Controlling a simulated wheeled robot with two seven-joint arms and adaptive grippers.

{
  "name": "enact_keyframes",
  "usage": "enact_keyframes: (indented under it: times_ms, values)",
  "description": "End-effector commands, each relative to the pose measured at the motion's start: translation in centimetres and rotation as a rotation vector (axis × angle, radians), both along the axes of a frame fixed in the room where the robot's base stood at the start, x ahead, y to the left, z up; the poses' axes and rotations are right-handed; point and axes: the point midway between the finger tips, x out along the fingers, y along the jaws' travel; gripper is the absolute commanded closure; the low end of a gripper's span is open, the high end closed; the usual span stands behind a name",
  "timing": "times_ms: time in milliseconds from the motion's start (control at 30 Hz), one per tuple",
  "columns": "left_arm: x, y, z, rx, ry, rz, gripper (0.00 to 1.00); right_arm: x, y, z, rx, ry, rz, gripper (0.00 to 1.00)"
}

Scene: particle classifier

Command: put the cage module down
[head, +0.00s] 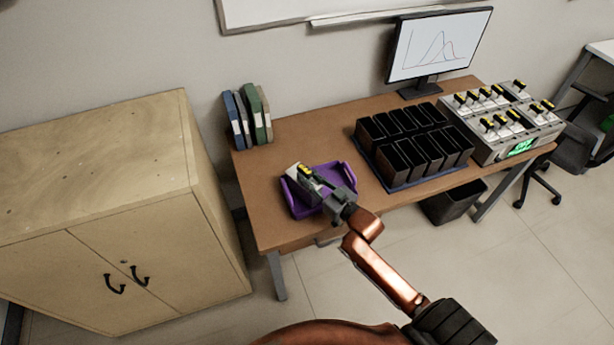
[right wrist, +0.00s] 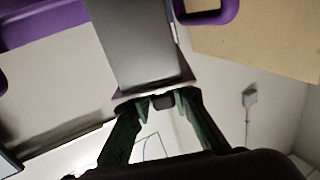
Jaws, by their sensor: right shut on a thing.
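The cage module (head: 302,173) is a small pale grey block with a yellow-marked top, at the purple tray on the desk. In the right wrist view it is a plain grey box (right wrist: 145,45) in front of the fingers. My right gripper (head: 328,190) is shut on the module, over the tray; its fingers also show in the right wrist view (right wrist: 163,101). The purple tray (head: 291,197) has raised handles at its ends, and parts of it show in the right wrist view (right wrist: 40,22). I cannot tell whether the module touches the tray floor. My left gripper is out of view.
Black bins (head: 410,158) stand in rows right of the purple tray. Beyond them is a grey machine (head: 487,150) holding several yellow-and-black modules. Binders (head: 246,115) and a monitor (head: 437,45) stand at the desk's back. A wooden cabinet (head: 120,200) is at left.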

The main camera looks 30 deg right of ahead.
Motion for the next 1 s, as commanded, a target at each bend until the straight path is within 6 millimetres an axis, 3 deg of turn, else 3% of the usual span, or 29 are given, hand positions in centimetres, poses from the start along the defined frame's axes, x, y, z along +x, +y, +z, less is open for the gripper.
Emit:
enact_keyframes:
  times_ms: [67, 100, 333, 700, 1000]
  values:
    - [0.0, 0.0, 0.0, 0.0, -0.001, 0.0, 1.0, 0.0, 0.0, -0.1, 0.0, -0.003, 0.0, 1.0]
    - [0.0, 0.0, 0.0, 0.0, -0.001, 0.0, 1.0, 0.0, 0.0, -0.2, 0.0, 0.0, 0.0, 0.8]
    - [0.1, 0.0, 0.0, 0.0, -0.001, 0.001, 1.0, 0.0, 0.0, -0.3, 0.0, 0.001, 0.0, 0.64]
    - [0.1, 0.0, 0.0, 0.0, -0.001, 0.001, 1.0, -0.1, 0.0, 0.3, 0.0, 0.001, 0.0, 0.64]
    - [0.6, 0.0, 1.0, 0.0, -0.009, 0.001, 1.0, -5.8, -0.9, 0.3, 0.0, 0.004, -0.001, 0.64]
